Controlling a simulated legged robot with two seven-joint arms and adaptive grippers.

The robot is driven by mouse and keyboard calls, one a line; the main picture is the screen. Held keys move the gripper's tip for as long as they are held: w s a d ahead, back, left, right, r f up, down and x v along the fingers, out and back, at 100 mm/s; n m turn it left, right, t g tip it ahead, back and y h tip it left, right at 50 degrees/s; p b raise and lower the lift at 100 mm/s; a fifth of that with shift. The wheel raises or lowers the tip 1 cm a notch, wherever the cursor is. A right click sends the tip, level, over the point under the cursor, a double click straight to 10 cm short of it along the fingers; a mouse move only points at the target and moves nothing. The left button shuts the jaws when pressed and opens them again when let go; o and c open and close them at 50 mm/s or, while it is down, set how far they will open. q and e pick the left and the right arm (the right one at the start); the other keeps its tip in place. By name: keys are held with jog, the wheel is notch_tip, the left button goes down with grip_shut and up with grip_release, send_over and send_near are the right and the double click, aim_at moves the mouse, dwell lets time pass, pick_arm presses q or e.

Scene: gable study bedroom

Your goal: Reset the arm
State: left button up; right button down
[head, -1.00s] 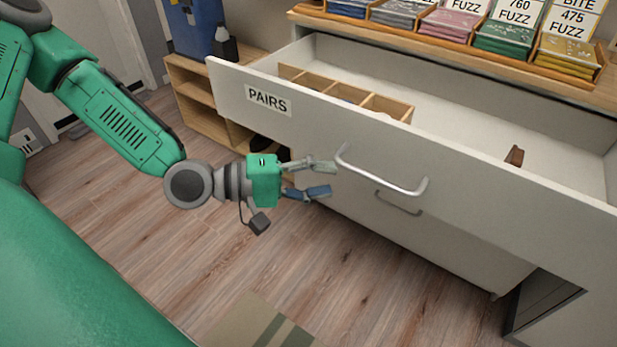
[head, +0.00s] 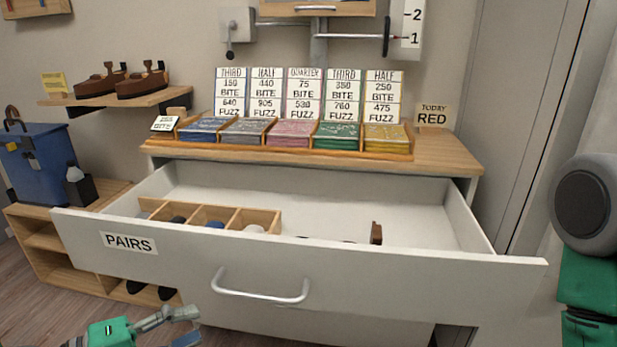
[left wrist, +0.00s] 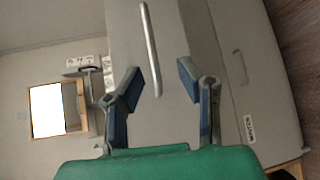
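My left gripper (head: 188,329) is at the bottom left of the head view, in front of the open drawer (head: 350,270) labelled PAIRS. In the left wrist view its two blue-padded fingers (left wrist: 162,88) stand wide apart with nothing between them. The drawer's bar handle (head: 262,292) is just to the right of the gripper in the head view and apart from it. The handle also shows beyond the fingers in the left wrist view (left wrist: 150,50). Part of my right arm (head: 588,240) shows at the right edge of the head view; its gripper is out of view.
The drawer juts out, holding a wooden divider (head: 276,222) with dark, blue and pale items and a small brown block (head: 376,233). Coloured packets in a wooden rack (head: 290,150) stand on top. A low shelf (head: 40,262) with a blue box (head: 38,160) stands left.

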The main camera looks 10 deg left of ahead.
pick_arm(q)
jog(key=s+a+f+m+g+y+p, duration=0.2)
jog(key=s+f+m+g+y+p, duration=0.2)
jog(key=s+f, duration=0.4)
jog(key=s+a+f+m+g+y+p, duration=0.3)
jog(key=s+f+m+g+y, duration=0.3)
jog(key=s+f+y, duration=0.1)
jog(key=shift+s+f+m+y+p, duration=0.3)
jog(key=shift+s+f+y+p, duration=0.15)
jog(key=shift+s, duration=0.5)
